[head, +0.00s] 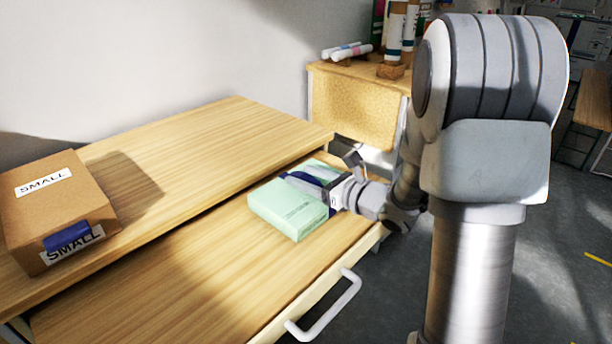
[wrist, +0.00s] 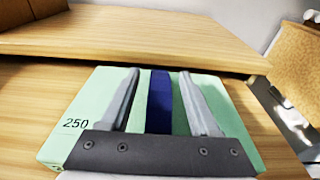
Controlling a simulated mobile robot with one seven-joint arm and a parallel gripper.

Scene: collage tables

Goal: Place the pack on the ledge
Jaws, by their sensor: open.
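The pack (head: 287,217) is a pale green box with a dark blue band. It lies flat on the lower wooden surface, near its right end. The wrist view shows its top (wrist: 85,105), marked "250". My gripper (head: 303,184) is over the pack, its fingers open. In the wrist view the fingers (wrist: 159,76) lie on either side of the blue band, within the pack's outline. I cannot tell whether they touch it. A raised wooden ledge (head: 225,130) runs behind the pack, and its front edge (wrist: 150,40) crosses the wrist view.
A brown carton labelled "SMALL" (head: 45,205) stands at the ledge's left end; the rest of the ledge is bare. The lower surface (head: 170,275) is clear left of the pack and has a white handle (head: 328,312) in front. Rolls (head: 347,51) lie on a cabinet behind.

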